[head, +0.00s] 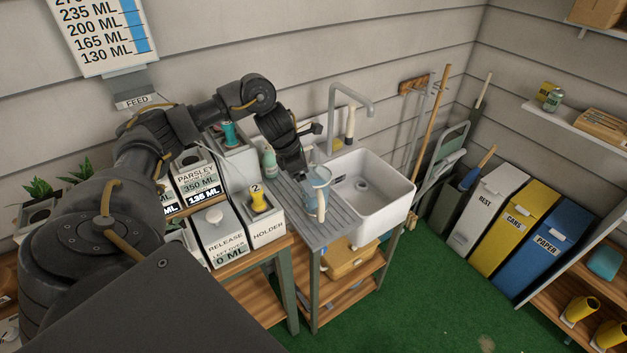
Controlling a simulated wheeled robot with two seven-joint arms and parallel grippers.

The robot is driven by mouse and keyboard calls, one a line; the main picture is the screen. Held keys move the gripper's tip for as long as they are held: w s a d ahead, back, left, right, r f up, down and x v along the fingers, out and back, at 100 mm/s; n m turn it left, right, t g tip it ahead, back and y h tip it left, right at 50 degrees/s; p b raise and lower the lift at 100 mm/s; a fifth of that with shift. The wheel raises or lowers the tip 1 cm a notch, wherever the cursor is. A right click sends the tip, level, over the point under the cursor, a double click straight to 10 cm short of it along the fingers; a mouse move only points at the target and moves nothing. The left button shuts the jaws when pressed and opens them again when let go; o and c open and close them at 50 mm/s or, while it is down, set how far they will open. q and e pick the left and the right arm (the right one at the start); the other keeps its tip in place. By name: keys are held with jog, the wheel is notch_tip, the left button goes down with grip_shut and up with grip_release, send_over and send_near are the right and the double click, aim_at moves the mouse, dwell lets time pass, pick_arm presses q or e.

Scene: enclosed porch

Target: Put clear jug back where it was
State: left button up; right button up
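The clear jug (317,183) looks pale blue and see-through, with a light handle toward the front. It appears upright over the ribbed drainboard on the left of the white sink; I cannot tell whether it rests on the board. My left gripper (303,174) points down at the jug's left rim, touching it or very close. Its fingertips are small and partly hidden, so I cannot tell whether they are closed on the jug. My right gripper is out of view.
The sink basin (372,190) is empty, with a grey tap (352,100) behind it. Left of the drainboard stand a holder box (265,230) with a yellow item marked 2, a release box (222,243) reading 0 ML, and a green bottle (269,162). Bins line the right wall.

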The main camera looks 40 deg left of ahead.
pick_arm(q)
jog(key=p+v, duration=0.1)
jog(key=v, duration=0.2)
jog(key=shift+r, duration=0.2)
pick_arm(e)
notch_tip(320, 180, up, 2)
